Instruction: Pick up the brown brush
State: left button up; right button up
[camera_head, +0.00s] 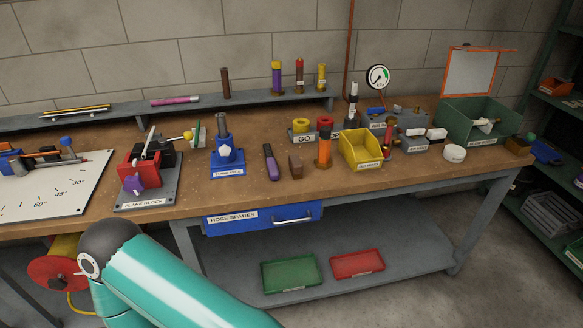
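A small brown block-like object (296,166) stands on the wooden workbench (230,192) near the middle. It may be the brown brush, but bristles are too small to make out. It is just right of a purple-and-dark handled tool (271,163) and left of an orange-and-black cylinder (323,150). A teal link of my own arm shows at the lower left, below the bench front. Neither of my grippers is in view, and nothing visible touches the brown object.
A blue vise (227,157) stands left of it, and a yellow bin (361,149) stands to the right. A red flare block (145,175) is farther left. A raised shelf (215,105) with upright cylinders runs behind. The bench strip in front is clear.

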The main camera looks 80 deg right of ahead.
aim_at(296, 166)
jog(key=z, duration=0.5)
jog(key=i, duration=0.25)
jog(key=z, duration=2.9)
jog(key=k, duration=0.6)
jog(key=z, duration=0.3)
jog(key=i, duration=1.75)
jog(key=u, duration=0.4)
